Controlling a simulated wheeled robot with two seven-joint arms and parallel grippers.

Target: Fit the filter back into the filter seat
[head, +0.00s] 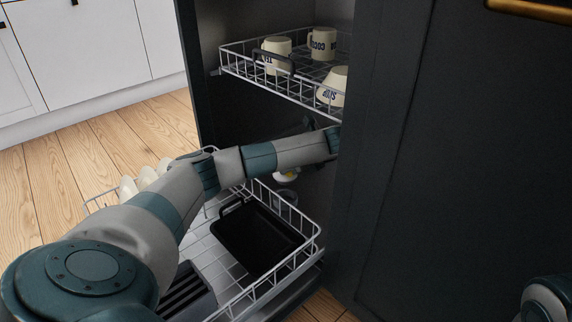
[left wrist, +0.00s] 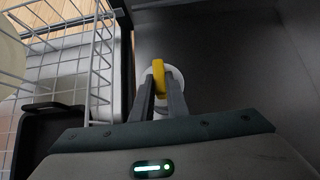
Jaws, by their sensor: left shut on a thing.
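The filter's yellow handle (left wrist: 159,80) is between the fingertips of my left gripper (left wrist: 160,92) in the left wrist view, and the gripper is shut on it. A white round part (left wrist: 148,76) of the filter shows around and below the handle. In the head view a small white and yellow piece of the filter (head: 286,176) shows under my left forearm, inside the dishwasher; the arm hides most of the gripper there. A grey round shape lies just below it, too dim to name. I cannot make out the filter seat. My right gripper is out of view.
The upper rack (head: 285,88) holds several cream mugs and a bowl. The lower rack (head: 312,250) is pulled out, with a black pan (head: 255,238) and pale dishes (head: 145,178). A dark cabinet panel (head: 440,150) stands close on the right.

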